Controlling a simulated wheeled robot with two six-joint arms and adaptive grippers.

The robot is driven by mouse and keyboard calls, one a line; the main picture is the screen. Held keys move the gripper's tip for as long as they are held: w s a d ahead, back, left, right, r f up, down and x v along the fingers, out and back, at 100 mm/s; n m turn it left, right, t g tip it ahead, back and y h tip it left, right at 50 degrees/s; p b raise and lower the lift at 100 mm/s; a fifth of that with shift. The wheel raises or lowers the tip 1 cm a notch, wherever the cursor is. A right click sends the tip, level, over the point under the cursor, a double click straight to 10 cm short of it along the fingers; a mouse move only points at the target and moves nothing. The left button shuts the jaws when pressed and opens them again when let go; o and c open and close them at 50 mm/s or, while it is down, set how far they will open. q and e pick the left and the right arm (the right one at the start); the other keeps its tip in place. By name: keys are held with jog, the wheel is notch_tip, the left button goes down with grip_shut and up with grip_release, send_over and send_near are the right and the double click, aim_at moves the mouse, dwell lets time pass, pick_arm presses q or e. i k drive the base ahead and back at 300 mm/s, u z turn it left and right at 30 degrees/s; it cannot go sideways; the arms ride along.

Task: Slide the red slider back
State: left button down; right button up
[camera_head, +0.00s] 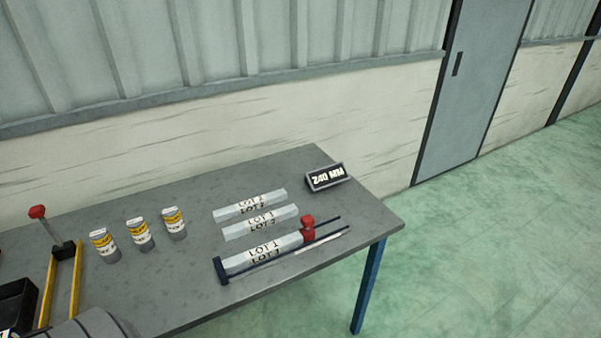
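The red slider (308,229) sits on a dark two-rail fixture (222,271) on the grey table. The rails run from a dark blue end block at the lower left to free ends at the right. The slider is right of the middle, at the right end of a clear strip marked LOT 1 (262,252) that lies along the rails. Bare rail shows to the right of the slider. Neither of my grippers is in view, and nothing is seen touching the slider.
Two more marked strips (250,206) lie behind the fixture. Several yellow-labelled cans (140,235) stand to the left. A red-knobbed lever (38,212) with yellow rails and a black bin (18,305) are at far left. A small sign (325,177) stands at back right.

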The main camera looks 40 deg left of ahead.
aim_at(309, 234)
jog(key=u, duration=0.95)
